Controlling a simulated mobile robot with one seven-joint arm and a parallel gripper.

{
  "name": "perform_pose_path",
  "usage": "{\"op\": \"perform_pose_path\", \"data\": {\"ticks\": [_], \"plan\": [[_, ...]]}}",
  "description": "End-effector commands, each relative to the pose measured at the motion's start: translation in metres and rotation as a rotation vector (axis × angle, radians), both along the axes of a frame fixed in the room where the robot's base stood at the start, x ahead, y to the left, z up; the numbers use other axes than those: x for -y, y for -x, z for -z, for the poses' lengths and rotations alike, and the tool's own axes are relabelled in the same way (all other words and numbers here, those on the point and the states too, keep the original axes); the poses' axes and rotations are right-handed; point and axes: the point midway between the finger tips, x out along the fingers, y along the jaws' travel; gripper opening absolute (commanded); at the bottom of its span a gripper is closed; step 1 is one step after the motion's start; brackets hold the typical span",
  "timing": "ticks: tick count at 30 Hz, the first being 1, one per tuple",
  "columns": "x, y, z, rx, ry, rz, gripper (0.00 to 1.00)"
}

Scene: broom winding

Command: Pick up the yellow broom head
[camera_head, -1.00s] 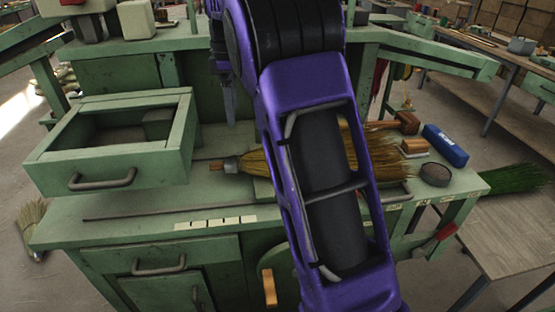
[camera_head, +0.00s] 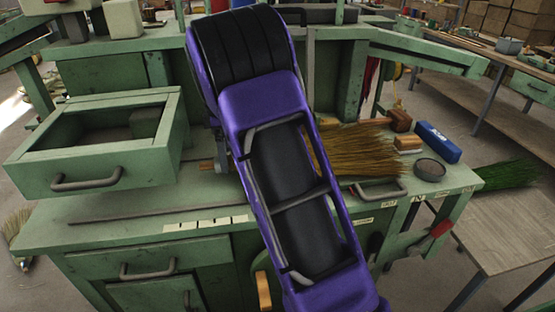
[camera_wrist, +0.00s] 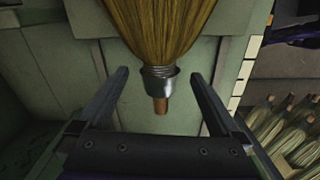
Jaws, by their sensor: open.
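The yellow broom head (camera_head: 365,150) lies on the green workbench, with its bristles fanning to the right in the head view. My arm hides its middle, and its wooden stub shows just left of the arm. In the wrist view the bristles (camera_wrist: 160,25) come in from the top and narrow to a metal ferrule (camera_wrist: 159,84) and short wooden stub. My gripper (camera_wrist: 159,73) is open, one finger on each side of the ferrule and stub, with gaps on both sides. In the head view my arm mostly hides my gripper.
An open drawer box (camera_head: 95,150) stands at the bench's left. Right of the broom are a wooden-handled tool (camera_head: 400,120), a blue box (camera_head: 438,142) and a round dark dish (camera_head: 430,170). A thin rod (camera_head: 150,214) lies along the front. A green broom (camera_head: 500,176) is farther right.

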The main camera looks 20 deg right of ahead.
Motion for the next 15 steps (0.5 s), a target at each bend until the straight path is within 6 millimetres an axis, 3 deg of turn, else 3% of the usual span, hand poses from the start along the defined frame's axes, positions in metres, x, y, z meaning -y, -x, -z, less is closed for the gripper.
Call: {"op": "perform_pose_path", "data": {"ticks": [4,11,15], "plan": [[-0.001,0.000,0.023,-0.003,0.001,0.001,1.00],[-0.001,0.000,0.025,0.000,0.000,0.001,1.00],[-0.001,0.000,0.025,0.000,0.000,0.001,0.78]]}}
